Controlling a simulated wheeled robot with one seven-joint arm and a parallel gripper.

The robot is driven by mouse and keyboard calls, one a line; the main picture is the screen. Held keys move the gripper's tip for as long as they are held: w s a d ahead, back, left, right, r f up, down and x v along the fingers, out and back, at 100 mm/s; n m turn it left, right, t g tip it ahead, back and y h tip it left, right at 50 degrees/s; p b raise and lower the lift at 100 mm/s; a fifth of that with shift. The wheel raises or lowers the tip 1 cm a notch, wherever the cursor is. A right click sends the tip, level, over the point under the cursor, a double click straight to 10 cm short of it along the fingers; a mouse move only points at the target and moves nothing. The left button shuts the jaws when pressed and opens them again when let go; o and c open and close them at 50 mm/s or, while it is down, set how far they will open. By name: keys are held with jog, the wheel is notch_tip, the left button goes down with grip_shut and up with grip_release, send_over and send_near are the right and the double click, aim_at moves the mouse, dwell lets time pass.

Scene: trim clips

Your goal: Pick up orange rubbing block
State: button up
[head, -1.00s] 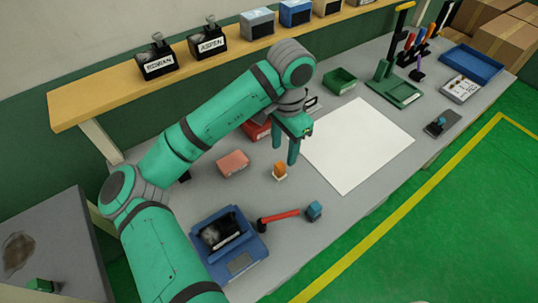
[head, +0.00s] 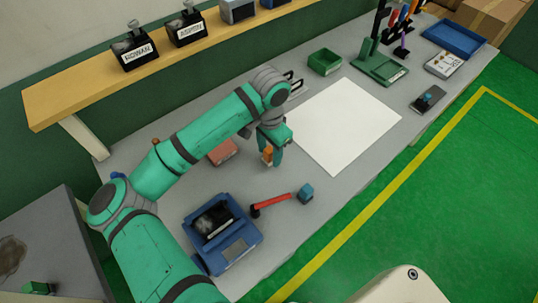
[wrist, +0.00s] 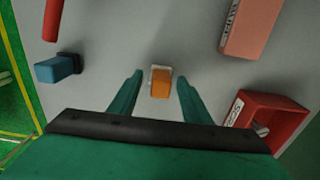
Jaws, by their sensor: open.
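The orange rubbing block (head: 267,151) stands on the grey bench, left of the white sheet. In the wrist view the orange block (wrist: 161,83), with a pale base edge, shows between the two green fingertips, with a gap on each side. My gripper (head: 271,157) is open and low around the block. It also shows in the wrist view (wrist: 160,80) with nothing clamped. In the head view, a finger hides part of the block.
A pink block (head: 222,152) lies left of the gripper, and a red bin (wrist: 276,112) shows in the wrist view. A red bar (head: 272,203), a blue block (head: 305,193) and a blue box (head: 246,236) lie nearer. The white sheet (head: 345,125) is clear.

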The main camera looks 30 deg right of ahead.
jog(key=shift+f, duration=0.25)
grip_shut()
jog(key=shift+w, duration=0.1)
jog(key=shift+w, duration=0.1)
